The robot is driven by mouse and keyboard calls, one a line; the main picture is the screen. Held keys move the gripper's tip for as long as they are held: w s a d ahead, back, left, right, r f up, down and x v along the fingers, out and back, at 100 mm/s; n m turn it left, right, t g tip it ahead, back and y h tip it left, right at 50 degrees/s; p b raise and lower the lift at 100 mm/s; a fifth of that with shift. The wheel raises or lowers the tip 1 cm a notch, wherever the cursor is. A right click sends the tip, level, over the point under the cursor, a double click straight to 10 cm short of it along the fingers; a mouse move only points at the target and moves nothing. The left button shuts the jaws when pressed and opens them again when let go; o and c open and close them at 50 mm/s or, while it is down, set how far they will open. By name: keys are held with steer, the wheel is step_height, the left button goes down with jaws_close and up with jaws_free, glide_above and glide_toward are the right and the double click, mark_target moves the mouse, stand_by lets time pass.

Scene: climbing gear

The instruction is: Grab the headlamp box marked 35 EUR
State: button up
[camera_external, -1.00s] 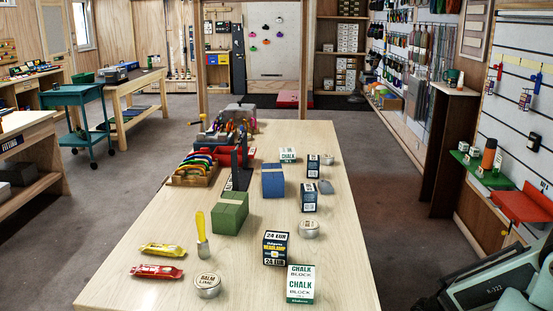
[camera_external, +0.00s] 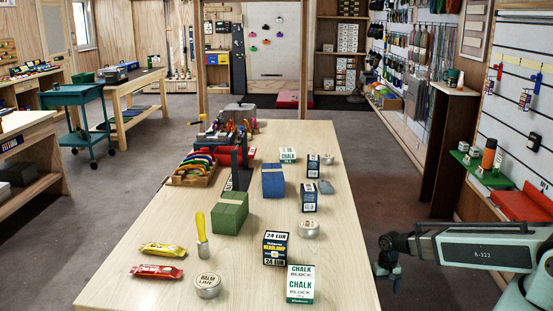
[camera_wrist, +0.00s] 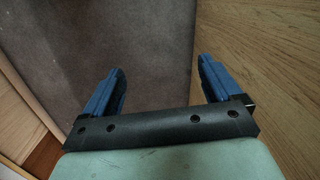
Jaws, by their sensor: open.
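A dark headlamp box (camera_external: 276,248) stands upright near the front of the table; its label reads 24 EUR, not 35. Two similar dark blue and white boxes stand farther back, one (camera_external: 308,198) behind it and one (camera_external: 313,165) beyond that; their print is too small to read. No 35 EUR mark is legible in any view. My gripper (camera_external: 388,272) hangs off the table's right edge, away from all the boxes.
Chalk block boxes (camera_external: 300,284), tins (camera_external: 208,286), bars (camera_external: 157,271), a yellow-handled brush (camera_external: 202,234), a green block (camera_external: 230,212) and a blue block (camera_external: 273,181) share the table (camera_external: 345,255). A rack of carabiners (camera_external: 190,172) stands at its left. The table's right strip is bare.

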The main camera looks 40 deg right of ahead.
steer(key=w+d+r+m+t, duration=0.35)
steer(key=w+r, duration=0.45)
steer(key=r, duration=0.4)
steer(key=w+d+r+m+t+h, duration=0.1)
steer(key=w+d+r+m+t, duration=0.3)
steer(key=w+r, duration=0.6)
steer(key=w+d+r+m, duration=0.2)
steer(key=w+d+r, duration=0.35)
steer(key=r, duration=0.95)
step_height(320, 180, up, 16)
steer(key=m+g+y, duration=0.4)
steer(key=m, duration=0.5)
glide_above(310, 187)
steer(key=s+d, duration=0.2)
steer(key=d, duration=0.1)
steer(key=x, duration=0.7)
steer(key=shift+a+f, duration=0.2)
steer(key=shift+f, duration=0.1)
steer(key=shift+s+x, duration=0.15)
steer(key=shift+x, duration=1.15)
steer(key=shift+s+x, duration=0.1)
steer(key=shift+x, duration=1.25)
